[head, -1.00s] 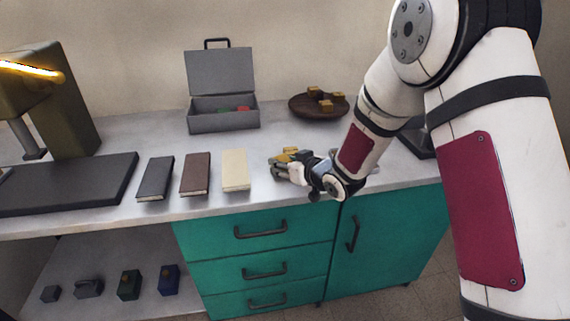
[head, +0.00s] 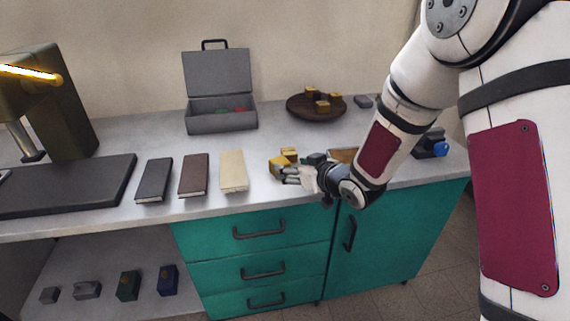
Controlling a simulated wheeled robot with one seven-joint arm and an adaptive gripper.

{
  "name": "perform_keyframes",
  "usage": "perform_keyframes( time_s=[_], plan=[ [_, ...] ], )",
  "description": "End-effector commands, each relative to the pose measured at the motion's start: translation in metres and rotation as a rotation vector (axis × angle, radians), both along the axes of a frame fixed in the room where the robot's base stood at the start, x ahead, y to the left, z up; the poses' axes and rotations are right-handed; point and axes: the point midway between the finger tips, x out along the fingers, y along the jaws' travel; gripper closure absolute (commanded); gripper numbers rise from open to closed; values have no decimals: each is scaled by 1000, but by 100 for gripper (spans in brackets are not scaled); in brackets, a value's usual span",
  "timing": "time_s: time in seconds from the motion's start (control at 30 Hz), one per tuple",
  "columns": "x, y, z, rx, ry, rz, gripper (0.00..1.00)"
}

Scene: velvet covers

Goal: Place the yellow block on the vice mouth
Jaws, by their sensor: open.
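My gripper (head: 287,174) is at the counter's front, right of the cream book, with its fingers pointing left. It is open. A yellow item (head: 289,153) is just behind and beside the fingers, over another yellow form (head: 275,164); I cannot tell whether this is a block resting on the vice, or whether the fingers touch it. A small dark item (head: 315,158) shows behind the gripper. Several yellow blocks (head: 322,106) sit on the round brown tray (head: 298,111). A dark device with a blue knob (head: 440,149) stands at the right, partly behind my arm.
Black (head: 155,180), brown (head: 195,175) and cream (head: 233,171) books lie left of my gripper. An open grey toolbox (head: 222,124) stands behind them. A brown item (head: 343,155) lies beside my forearm. The counter between toolbox and tray is clear.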

Motion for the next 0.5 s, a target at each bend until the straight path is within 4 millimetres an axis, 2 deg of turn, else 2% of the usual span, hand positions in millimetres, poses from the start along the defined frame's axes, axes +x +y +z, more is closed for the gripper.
perform_keyframes(
  time_s=[0.23, 0.5],
  plan=[
    [-33, -26, 18, 1, 0, -1, 39],
    [-46, -36, 24, 0, 0, 1, 39]
  ],
)
